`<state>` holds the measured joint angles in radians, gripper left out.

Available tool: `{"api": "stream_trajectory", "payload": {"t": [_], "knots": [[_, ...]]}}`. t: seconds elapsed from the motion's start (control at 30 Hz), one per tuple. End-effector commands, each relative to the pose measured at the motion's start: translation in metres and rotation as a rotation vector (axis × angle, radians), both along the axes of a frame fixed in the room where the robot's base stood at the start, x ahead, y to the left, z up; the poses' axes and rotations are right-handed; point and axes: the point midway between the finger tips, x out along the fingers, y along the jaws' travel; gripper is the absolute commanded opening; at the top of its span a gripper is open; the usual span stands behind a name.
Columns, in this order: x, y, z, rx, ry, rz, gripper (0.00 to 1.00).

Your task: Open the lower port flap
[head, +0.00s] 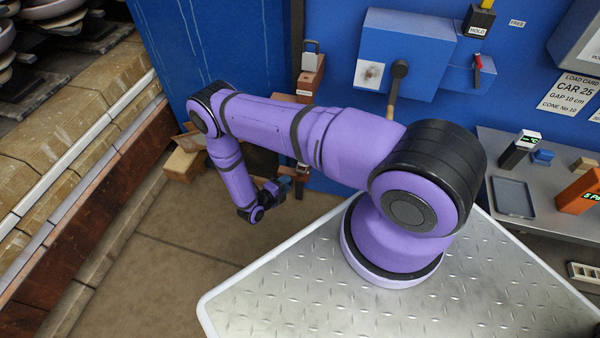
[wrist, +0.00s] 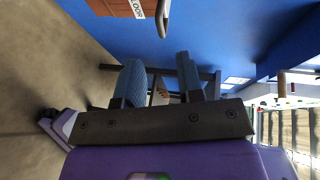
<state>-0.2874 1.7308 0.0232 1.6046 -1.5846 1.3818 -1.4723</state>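The lower port flap is not clearly identifiable. In the wrist view, a brick-red block (wrist: 112,8) with a white, partly cut-off label and a curved metal handle (wrist: 163,20) shows at the top edge, beyond my fingers. In the head view, a brown block (head: 309,78) with a grey loop stands on the blue wall's edge. Below it my arm covers most of what is there. My gripper (head: 276,189) hangs low near the wall, small and partly hidden. In the wrist view its two blue fingers (wrist: 160,82) stand apart with nothing gripped between them.
A blue wall box (head: 415,45) with a dark-knobbed lever (head: 399,70) is above my arm. A cardboard box (head: 185,163) lies by the wall. A grey bench (head: 550,215) with small items is right. Stepped tan blocks (head: 70,130) stand left. Floor (head: 165,240) between is clear.

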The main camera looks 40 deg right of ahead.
Motion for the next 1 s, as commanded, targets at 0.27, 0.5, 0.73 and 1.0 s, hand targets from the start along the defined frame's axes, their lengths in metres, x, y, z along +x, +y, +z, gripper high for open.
{"api": "stream_trajectory", "payload": {"t": [0.27, 0.5, 0.73, 1.0], "knots": [[0.012, -0.048, -0.01, 0.0, -0.001, -0.005, 0.34], [0.02, -0.078, -0.017, 0.001, -0.001, -0.004, 0.34], [0.023, -0.089, -0.019, 0.0, -0.002, -0.002, 0.34], [0.023, -0.089, -0.019, 0.0, -0.002, -0.001, 0.27]]}}
